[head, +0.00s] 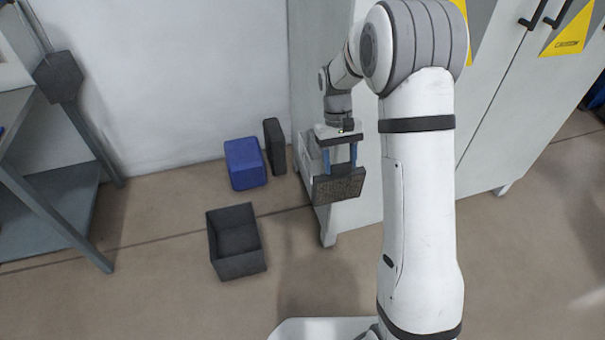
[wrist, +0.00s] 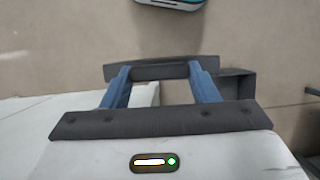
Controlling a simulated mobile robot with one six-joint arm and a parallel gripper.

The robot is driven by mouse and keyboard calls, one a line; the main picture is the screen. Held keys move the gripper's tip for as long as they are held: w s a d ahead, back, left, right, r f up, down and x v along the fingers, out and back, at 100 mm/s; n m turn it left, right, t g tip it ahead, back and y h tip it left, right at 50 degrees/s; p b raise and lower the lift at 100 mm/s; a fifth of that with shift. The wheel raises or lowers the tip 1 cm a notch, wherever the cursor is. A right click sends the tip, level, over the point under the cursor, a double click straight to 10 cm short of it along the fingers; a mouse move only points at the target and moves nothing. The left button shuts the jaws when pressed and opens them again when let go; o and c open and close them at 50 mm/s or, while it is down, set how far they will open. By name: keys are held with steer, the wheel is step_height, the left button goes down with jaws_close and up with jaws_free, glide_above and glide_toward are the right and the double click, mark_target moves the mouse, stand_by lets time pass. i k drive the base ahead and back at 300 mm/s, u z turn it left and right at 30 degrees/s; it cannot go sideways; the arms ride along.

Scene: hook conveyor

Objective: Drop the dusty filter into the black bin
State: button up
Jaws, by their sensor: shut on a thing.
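My gripper (head: 340,166) points down with its two blue fingers shut on the dusty filter (head: 338,187), a dark, flat, speckled panel. The filter hangs in the air in front of the grey cabinet. In the wrist view, the filter (wrist: 160,71) shows as a dark bar between the fingertips. The black bin (head: 239,266) is an open-topped dark box on the floor, to the left of the filter and lower in the head view. A dark box, seemingly the bin (wrist: 238,86), shows partly behind the filter and right finger in the wrist view.
A blue container (head: 245,164) and a thin dark container (head: 275,146) stand by the wall behind the bin. The grey cabinet (head: 338,222) is close beside the gripper. A grey metal table (head: 50,212) stands at left. Floor around the bin's front is clear.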

mark_target(243, 245)
steer(key=u, duration=0.3)
steer(key=k, duration=0.2)
steer(key=u, duration=0.2)
steer(key=i, duration=0.2)
steer(key=u, duration=2.95)
steer(key=k, duration=0.1)
steer(key=z, duration=0.6)
steer(key=k, duration=1.15)
steer(key=z, duration=0.75)
steer(key=i, duration=0.85)
steer(key=z, duration=0.5)
steer(key=i, duration=1.1)
steer(key=z, duration=0.1)
